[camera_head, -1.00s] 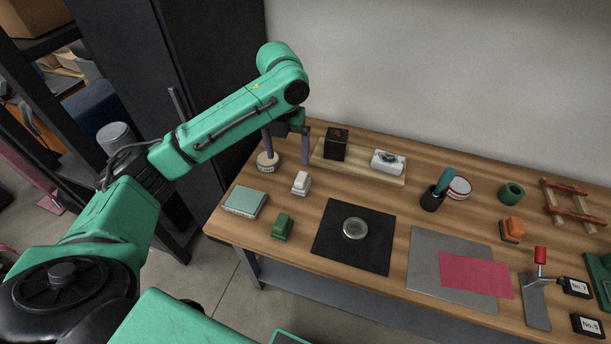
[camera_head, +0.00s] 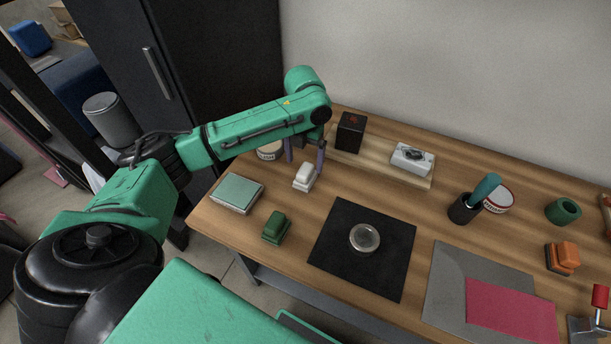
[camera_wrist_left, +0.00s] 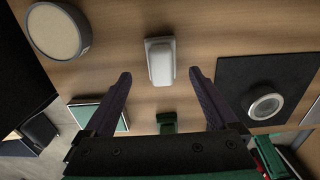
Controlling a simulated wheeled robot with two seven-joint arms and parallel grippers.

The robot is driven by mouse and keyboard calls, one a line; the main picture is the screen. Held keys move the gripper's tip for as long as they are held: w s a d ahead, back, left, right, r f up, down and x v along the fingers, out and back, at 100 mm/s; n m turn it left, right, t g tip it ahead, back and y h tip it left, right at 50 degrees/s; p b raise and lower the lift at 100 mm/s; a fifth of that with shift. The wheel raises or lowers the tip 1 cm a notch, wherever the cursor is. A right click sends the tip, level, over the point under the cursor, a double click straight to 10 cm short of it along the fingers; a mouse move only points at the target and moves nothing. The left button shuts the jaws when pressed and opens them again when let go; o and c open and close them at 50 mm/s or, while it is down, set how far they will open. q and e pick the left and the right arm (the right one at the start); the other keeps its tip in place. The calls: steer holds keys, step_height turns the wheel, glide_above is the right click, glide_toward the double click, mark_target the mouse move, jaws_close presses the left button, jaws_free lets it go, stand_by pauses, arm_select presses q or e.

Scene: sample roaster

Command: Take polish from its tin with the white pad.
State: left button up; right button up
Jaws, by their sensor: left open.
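The white pad (camera_head: 304,177), a small block with a lighter raised top, stands near the table's left end; it also shows in the left wrist view (camera_wrist_left: 161,62). My left gripper (camera_head: 305,160) is open just behind and above it. In the left wrist view the two fingertips (camera_wrist_left: 160,76) are apart, one on each side of the pad, and hold nothing. A round, pale-topped tin with a label (camera_head: 269,151) stands behind the pad, partly hidden by my left arm; it also shows in the left wrist view (camera_wrist_left: 56,32). I cannot read its label. My right gripper is out of view.
A green pad (camera_head: 275,227) and pale green box (camera_head: 237,193) stand in front. A black mat (camera_head: 338,261) holds a round metal piece (camera_head: 364,238). A wooden board (camera_head: 376,173) carries a black box (camera_head: 349,132) and white device (camera_head: 411,157). Another tin (camera_head: 498,200) stands right.

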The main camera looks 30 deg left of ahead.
mark_target(305, 168)
arm_select(q)
step_height(305, 168, down, 5)
steer(key=shift+d+f, duration=0.1)
steer(key=shift+f, duration=0.1)
jaws_close()
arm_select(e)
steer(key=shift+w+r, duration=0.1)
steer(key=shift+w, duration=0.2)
